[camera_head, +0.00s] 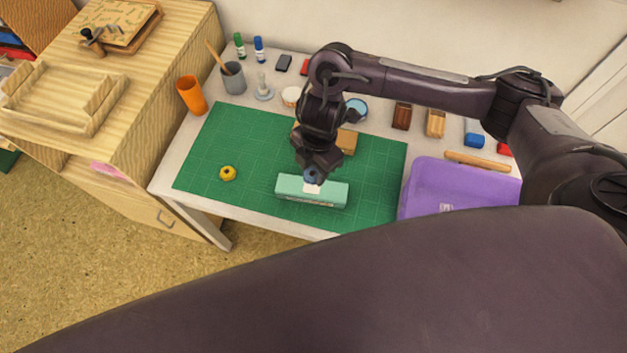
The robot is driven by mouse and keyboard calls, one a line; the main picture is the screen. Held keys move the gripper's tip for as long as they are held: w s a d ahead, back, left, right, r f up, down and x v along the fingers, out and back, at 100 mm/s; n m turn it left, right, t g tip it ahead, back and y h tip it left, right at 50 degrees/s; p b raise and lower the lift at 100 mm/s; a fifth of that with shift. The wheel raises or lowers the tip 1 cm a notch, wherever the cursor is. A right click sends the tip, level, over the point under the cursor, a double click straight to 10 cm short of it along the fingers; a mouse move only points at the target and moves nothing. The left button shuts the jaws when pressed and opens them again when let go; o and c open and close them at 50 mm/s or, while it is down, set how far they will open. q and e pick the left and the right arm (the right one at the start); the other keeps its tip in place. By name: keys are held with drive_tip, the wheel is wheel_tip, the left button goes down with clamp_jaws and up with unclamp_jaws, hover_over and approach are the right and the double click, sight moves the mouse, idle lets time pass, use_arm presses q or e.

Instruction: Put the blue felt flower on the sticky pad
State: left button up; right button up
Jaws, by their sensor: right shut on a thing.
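My right gripper (313,172) is over the green cutting mat, pointing down, shut on the blue felt flower (312,177). The flower is small and partly hidden by the fingers. It is right over a white patch (311,189), seemingly the sticky pad, on a long mint-green box (333,195). I cannot tell whether the flower touches the patch or is just above it. A yellow ring-shaped piece (228,173) lies on the mat to the left. My left gripper is not in view.
An orange cup (191,95) and a grey cup (233,78) stand at the back left. A purple tray (462,185) is right of the green mat (240,135). A tan block (347,141) lies behind my right gripper. The mat's left part is mostly clear.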

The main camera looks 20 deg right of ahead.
sight(313, 181)
drive_tip(key=shift+a+f, duration=0.1)
drive_tip(key=shift+f, duration=0.8)
wheel_tip(313, 181, down, 4)
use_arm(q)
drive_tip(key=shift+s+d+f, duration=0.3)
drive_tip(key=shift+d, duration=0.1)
use_arm(e)
drive_tip(key=shift+f, duration=0.1)
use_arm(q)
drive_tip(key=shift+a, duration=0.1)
use_arm(e)
drive_tip(key=shift+f, duration=0.1)
drive_tip(key=shift+f, duration=0.15)
drive_tip(key=o, duration=0.9)
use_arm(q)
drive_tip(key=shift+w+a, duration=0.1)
